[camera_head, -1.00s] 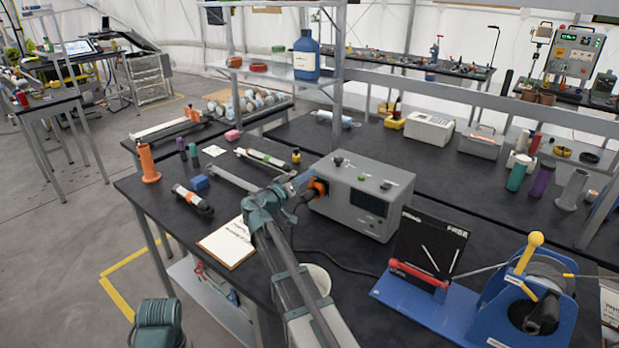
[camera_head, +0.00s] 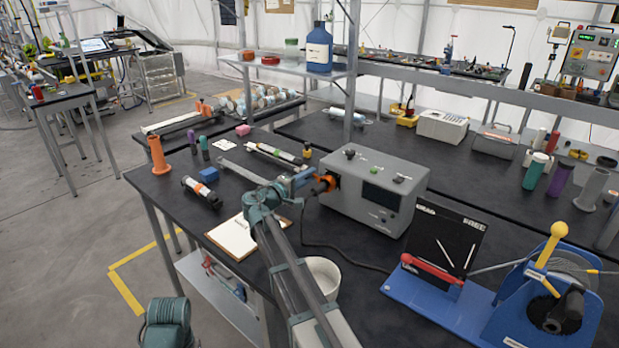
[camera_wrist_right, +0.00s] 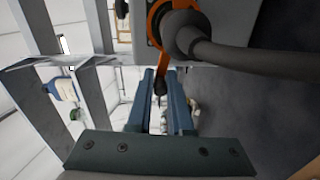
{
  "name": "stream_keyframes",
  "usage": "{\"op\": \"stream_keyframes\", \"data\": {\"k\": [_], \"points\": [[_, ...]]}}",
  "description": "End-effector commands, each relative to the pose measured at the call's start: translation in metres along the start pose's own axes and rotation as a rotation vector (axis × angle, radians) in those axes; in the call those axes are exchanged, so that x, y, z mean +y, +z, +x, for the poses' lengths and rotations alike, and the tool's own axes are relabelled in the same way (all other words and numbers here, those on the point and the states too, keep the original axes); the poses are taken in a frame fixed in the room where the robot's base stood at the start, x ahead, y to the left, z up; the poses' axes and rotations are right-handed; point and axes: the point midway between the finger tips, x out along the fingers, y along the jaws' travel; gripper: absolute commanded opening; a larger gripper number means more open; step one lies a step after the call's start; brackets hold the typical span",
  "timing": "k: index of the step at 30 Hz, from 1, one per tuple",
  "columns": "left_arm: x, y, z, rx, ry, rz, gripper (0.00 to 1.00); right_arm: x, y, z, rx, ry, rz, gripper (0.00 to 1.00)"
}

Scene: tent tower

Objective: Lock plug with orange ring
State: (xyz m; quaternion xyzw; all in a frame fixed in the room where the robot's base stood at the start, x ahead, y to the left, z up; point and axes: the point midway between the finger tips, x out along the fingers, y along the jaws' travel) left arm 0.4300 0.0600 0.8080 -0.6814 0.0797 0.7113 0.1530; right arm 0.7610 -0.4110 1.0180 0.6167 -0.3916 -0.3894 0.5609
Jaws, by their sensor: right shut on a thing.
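The grey box (camera_head: 375,192) stands on the dark bench with a socket on its left side. The orange ring (camera_head: 325,183) sits at that socket around the dark plug, and a black cable (camera_head: 318,240) runs down from it. In the right wrist view the orange ring (camera_wrist_right: 155,22) surrounds the dark plug (camera_wrist_right: 185,36), with its thick cable leading right. My right gripper (camera_head: 306,180) is at the ring. Its fingers (camera_wrist_right: 166,85) are shut on the ring's orange lever, which has a dark tip. How deeply the plug is seated is hidden. My left gripper is not in view.
A clipboard (camera_head: 238,236), a white bucket (camera_head: 322,277) and a blue cable-reel stand (camera_head: 430,305) are near the box. A black tilted board (camera_head: 445,238) stands to its right. An orange post (camera_head: 158,156) and small tubes stand at the bench's left end. A metal shelf (camera_head: 285,68) rises behind.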

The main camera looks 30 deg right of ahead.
Motion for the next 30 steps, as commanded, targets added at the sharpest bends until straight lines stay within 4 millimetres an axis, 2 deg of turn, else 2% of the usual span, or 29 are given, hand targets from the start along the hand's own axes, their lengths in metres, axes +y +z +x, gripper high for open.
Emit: {"op": "stream_keyframes", "data": {"k": [12,30], "points": [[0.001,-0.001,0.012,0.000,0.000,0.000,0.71,-0.013,-0.001,0.000,-0.006,-0.001,-0.203,0.00],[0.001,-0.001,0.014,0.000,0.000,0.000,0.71,-0.015,-0.001,0.000,-0.008,-0.004,-0.241,0.00]]}}
